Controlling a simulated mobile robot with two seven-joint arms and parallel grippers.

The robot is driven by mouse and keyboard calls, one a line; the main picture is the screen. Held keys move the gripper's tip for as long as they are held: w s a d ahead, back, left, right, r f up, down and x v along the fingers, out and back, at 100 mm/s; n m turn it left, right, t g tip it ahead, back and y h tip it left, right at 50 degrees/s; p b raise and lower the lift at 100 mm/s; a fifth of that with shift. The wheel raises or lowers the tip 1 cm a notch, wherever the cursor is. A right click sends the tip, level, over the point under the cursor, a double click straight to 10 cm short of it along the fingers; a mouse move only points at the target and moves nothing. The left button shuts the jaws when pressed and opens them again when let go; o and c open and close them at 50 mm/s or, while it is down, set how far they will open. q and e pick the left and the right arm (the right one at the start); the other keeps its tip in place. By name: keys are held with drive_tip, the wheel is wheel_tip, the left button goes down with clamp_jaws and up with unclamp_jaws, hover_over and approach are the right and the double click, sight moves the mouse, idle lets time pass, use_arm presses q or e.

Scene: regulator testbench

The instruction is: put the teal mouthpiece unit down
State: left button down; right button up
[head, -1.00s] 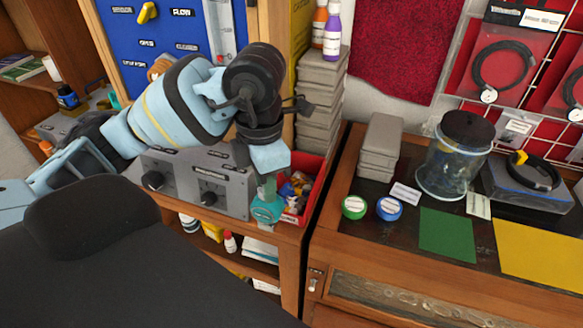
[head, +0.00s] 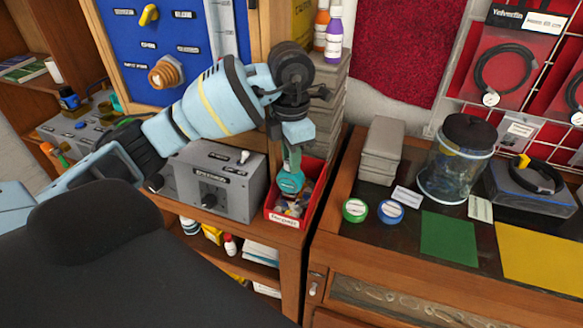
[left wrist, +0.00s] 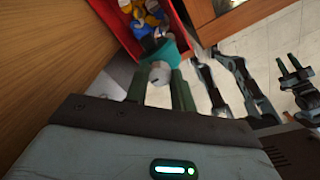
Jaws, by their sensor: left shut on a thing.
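The teal mouthpiece unit (head: 290,183) hangs from my left gripper (head: 291,165), which points down over the red bin (head: 316,194). The gripper is shut on the unit. In the left wrist view the green fingers (left wrist: 160,80) hold its pale end, and the teal cup (left wrist: 168,52) overlaps the bin's opening. Blue, yellow and white parts lie in the bin. I cannot tell whether the unit touches them.
A grey control box (head: 215,180) with knobs stands left of the bin. A stack of grey cases (head: 335,110) rises behind it. To the right, a wooden cabinet top holds a glass jar (head: 455,165), two tape rolls and a green mat (head: 449,238).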

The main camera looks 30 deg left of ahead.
sight(292, 180)
use_arm(q)
drive_tip(key=shift+f, duration=1.45)
drive_tip(key=shift+w+f, duration=0.2)
drive_tip(key=shift+f, duration=0.45)
drive_tip(key=c, duration=1.2)
unclamp_jaws()
